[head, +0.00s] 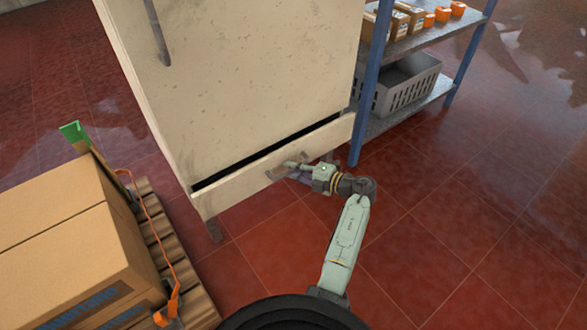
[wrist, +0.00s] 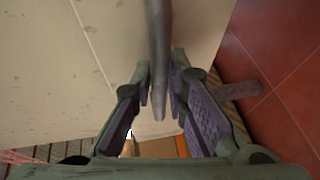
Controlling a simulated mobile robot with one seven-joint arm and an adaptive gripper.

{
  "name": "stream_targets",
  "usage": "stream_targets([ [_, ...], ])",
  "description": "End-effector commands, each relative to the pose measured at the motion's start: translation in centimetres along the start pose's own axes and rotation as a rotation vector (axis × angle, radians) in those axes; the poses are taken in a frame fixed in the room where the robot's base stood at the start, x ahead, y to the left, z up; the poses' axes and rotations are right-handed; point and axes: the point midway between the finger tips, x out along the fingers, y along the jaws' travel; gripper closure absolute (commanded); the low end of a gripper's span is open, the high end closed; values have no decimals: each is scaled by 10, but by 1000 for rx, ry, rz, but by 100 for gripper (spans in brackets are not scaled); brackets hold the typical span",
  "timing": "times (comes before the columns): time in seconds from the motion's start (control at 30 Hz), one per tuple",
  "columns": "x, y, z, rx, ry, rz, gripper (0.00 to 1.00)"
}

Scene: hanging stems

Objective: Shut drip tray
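The drip tray (head: 253,179) is the low, pale drawer at the bottom of the beige cabinet. A dark gap shows along its top edge, so it stands out a little. A grey bar handle (wrist: 158,60) of the tray runs down between my fingers in the wrist view. My gripper (head: 294,167) is at the tray's front, and in the wrist view (wrist: 159,85) its fingertips lie close on both sides of the bar and look shut on it. Part of the handle is hidden behind my gripper in the head view.
The beige cabinet (head: 250,75) stands above the tray. A blue-framed shelf (head: 405,120) with a grey crate (head: 405,88) is to its right. Cardboard boxes (head: 70,240) on a wooden pallet (head: 185,285) are at the left. The red tiled floor (head: 470,220) is clear at the right.

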Motion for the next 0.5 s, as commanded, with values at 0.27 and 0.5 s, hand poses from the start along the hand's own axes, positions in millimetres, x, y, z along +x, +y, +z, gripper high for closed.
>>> stream_targets([
  [0.27,0,0,0,0,0,0,100],
  [0.5,0,0,0,1,0,0,100],
])
